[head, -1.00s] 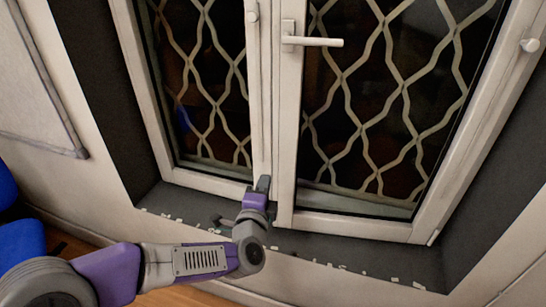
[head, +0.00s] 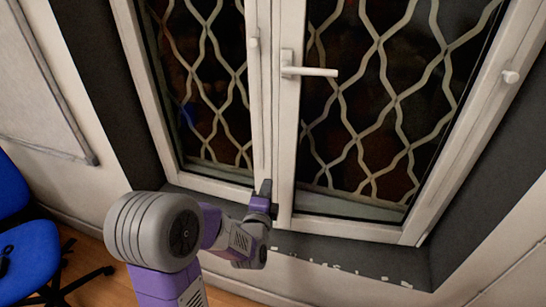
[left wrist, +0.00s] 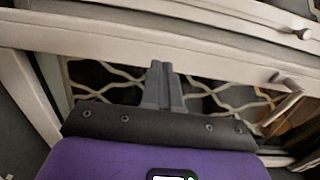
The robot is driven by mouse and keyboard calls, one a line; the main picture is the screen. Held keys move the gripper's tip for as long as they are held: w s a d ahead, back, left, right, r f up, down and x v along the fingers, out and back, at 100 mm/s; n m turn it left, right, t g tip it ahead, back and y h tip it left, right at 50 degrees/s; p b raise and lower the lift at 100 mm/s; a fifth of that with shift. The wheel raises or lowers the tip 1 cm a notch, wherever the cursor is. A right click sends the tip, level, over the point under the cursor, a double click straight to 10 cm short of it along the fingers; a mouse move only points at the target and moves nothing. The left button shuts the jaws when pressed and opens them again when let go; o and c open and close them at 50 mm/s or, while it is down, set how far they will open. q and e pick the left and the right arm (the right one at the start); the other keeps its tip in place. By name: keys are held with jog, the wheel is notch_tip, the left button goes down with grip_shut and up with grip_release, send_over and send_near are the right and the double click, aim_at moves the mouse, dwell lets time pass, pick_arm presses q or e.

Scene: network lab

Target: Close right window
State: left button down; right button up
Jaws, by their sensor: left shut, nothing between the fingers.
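The right window (head: 385,110) is a white-framed pane with a wavy metal grille behind the glass. Its sash looks flush, or almost flush, with its frame; a small gap cannot be ruled out. Its white handle (head: 308,70) lies horizontal, pointing right. My left gripper (head: 265,188) is shut and empty at the bottom of the middle stile, by the inner lower corner of the right window. In the left wrist view, the shut fingers (left wrist: 161,82) point at the white frame and grille. Whether they touch the frame cannot be told. My right gripper is out of view.
The left window (head: 200,90) stands beside it, with the same grille. A dark sill (head: 345,239) with chipped edges runs below. A blue chair (head: 28,255) is at the lower left, and a white board (head: 40,85) hangs on the left wall.

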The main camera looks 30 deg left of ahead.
pick_arm(q)
send_near(275, 158)
jog(key=x, duration=0.5)
jog(key=shift+a+f+b, duration=0.1)
jog(key=shift+f+b, duration=0.05)
jog(key=shift+b, duration=0.25)
jog(key=shift+x, duration=0.85)
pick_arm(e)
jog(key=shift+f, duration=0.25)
